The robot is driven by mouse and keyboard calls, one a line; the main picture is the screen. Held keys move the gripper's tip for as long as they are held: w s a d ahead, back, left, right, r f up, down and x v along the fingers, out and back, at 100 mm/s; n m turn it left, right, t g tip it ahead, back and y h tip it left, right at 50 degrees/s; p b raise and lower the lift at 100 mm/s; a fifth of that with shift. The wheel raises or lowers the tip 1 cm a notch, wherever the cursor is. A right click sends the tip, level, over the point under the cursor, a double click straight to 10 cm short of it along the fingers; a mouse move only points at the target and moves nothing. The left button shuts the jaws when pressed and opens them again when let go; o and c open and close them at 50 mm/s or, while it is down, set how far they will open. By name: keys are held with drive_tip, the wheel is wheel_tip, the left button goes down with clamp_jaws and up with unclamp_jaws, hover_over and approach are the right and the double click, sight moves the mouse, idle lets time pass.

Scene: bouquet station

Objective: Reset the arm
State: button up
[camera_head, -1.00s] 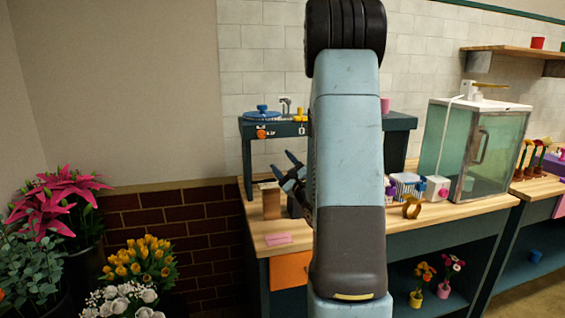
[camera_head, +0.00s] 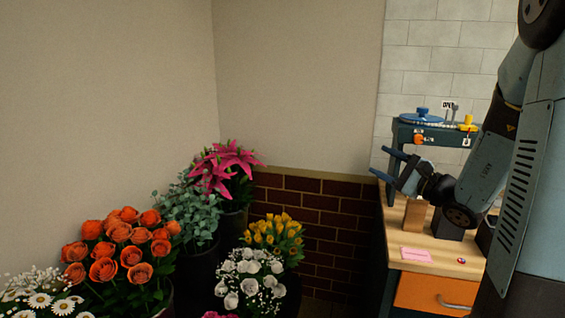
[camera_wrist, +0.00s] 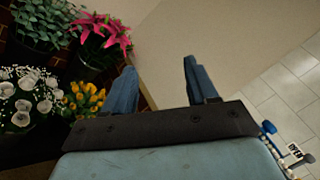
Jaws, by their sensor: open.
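My gripper (camera_head: 386,163) is at the right in the head view, in front of the teal raised shelf and above the left end of the wooden bench. Its two blue fingers are spread apart and point left, with nothing between them. In the wrist view my gripper (camera_wrist: 158,82) also shows open and empty, with bare wall beyond the gap. My arm is bent and fills the right side of the head view, hiding most of the bench.
Buckets of orange roses (camera_head: 117,240), pink lilies (camera_head: 226,170), yellow tulips (camera_head: 272,236) and white flowers (camera_head: 245,277) stand at the left. The wooden bench (camera_head: 440,258) carries a pink card (camera_head: 416,254) and a wooden block (camera_head: 415,214). The teal shelf (camera_head: 436,131) stands behind.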

drive_tip(key=s+a+f+n+g+h, duration=0.2)
drive_tip(key=s+a+n+g, duration=1)
drive_tip(key=s, duration=0.5)
drive_tip(key=s+d+r+n+t+h, duration=0.2)
drive_tip(key=s+d+n+h, duration=0.2)
drive_tip(key=s+d+h, duration=0.4)
drive_tip(key=shift+s+d+n+h, duration=0.15)
drive_tip(key=shift+n+h, duration=0.25)
drive_tip(key=shift+h, duration=0.8)
